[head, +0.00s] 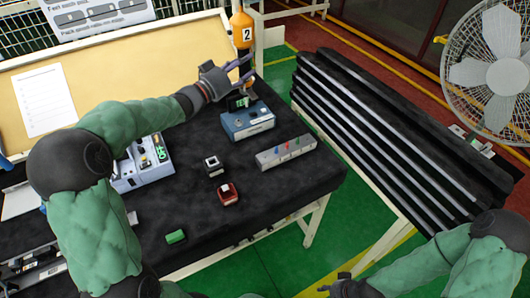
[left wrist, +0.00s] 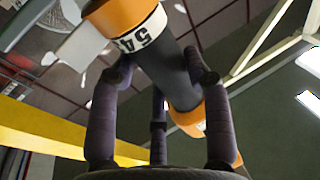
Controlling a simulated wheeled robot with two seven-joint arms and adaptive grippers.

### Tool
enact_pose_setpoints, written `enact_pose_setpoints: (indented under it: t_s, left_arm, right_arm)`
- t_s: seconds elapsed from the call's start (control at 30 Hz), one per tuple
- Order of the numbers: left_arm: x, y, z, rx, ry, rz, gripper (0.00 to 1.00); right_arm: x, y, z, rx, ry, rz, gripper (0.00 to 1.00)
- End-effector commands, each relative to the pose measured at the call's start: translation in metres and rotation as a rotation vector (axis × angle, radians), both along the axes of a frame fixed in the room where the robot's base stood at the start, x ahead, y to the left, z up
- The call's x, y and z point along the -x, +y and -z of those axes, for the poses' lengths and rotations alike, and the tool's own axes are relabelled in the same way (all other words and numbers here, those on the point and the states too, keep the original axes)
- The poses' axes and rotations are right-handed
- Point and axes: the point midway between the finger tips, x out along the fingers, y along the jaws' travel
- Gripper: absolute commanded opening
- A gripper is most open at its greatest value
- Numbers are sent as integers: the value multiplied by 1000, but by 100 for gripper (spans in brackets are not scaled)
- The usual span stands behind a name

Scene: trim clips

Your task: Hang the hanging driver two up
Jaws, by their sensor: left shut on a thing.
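Below the left gripper stands a blue-grey box (head: 247,122). A grey strip with coloured knobs (head: 286,151), a red block (head: 228,194) and a green block (head: 175,237) lie on the bench (head: 270,200). Dark stacked strips (head: 400,130) and a fan (head: 490,70) are right.

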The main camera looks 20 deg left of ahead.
Motion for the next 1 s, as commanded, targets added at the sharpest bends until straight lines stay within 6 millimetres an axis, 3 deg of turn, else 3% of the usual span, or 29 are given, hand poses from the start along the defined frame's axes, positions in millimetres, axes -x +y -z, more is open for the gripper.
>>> enact_pose_setpoints:
  t_s: [0.1,0.4,0.93,0.97,1.0]
  left_arm:
    - [3,24,-1,1,2,-4,0]
    - [3,21,-19,1,0,1,0]
    - [3,21,-20,0,0,1,0]
    - [3,21,-20,0,0,1,54]
    - [3,21,-20,0,0,1,65]
  right_arm:
    - [0,0,-11,0,0,0,40]
    - [0,0,-25,0,0,0,40]
    - [0,0,-25,0,0,0,40]
    - [0,0,-25,0,0,0,40]
    - [0,0,-25,0,0,0,40]
